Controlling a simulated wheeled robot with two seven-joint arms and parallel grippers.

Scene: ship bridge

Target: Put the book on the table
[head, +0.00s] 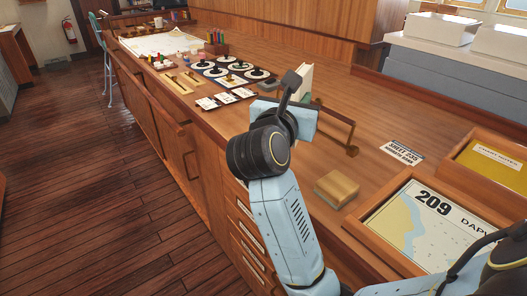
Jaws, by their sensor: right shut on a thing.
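The book (304,80) shows as an upright, pale-paged block with a green edge, above the wooden table (370,108). My right gripper (296,88) is at the book and shut on it. The gripper's light blue body and dark wrist hide the book's lower part, so I cannot tell whether it touches the tabletop. My left gripper is not in view.
A low brown rail (335,118) stands just right of the gripper. A wooden block (337,188), a label card (402,152) and a framed chart tray (372,230) lie nearer. Dial panels (232,73) and small cards lie beyond. Bare tabletop shows right of the rail.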

